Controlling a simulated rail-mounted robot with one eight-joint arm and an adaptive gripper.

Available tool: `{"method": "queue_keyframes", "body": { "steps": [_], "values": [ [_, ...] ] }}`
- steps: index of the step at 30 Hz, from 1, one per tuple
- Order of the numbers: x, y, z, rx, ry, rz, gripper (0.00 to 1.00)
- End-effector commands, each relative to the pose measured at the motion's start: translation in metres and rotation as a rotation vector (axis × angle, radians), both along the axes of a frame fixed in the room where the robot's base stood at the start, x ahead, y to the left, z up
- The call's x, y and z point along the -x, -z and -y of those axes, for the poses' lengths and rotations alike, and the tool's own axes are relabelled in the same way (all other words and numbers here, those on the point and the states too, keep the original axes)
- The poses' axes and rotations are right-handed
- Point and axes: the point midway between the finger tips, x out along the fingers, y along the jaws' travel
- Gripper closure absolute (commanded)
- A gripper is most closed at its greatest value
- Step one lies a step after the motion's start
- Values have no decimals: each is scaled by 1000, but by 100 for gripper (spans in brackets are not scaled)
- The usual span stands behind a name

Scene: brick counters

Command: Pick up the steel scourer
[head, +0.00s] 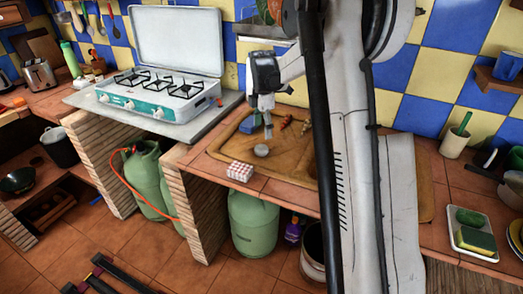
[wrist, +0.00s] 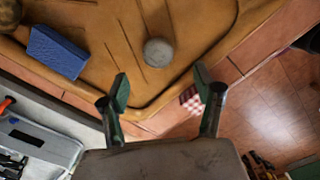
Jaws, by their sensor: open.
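The steel scourer, a small round grey pad (head: 262,150), lies on the tan sink surface (head: 222,146). It also shows in the wrist view (wrist: 158,52), upper middle, ahead of the gap between my fingers. My gripper (head: 267,128) is open and empty above the sink in the head view, pointing down close to the scourer. In the wrist view my gripper (wrist: 162,82) has its two green-tipped fingers wide apart. The fingers appear apart from the scourer; the exact height gap cannot be told.
A blue block (wrist: 57,50) lies in the sink, left of the scourer in the wrist view. A red-and-white checked item (head: 240,171) sits on the tiled front edge. A gas stove (head: 160,100) stands at left. A tray with sponges (head: 473,240) is at right.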

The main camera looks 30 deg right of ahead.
Motion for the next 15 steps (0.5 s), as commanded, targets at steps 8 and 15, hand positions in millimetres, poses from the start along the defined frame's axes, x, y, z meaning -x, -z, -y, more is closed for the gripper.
{"method": "queue_keyframes", "body": {
  "steps": [8,15],
  "values": [
    [0,38,0,0,1,0,36],
    [-1,49,-1,0,1,1,36]
  ]
}}
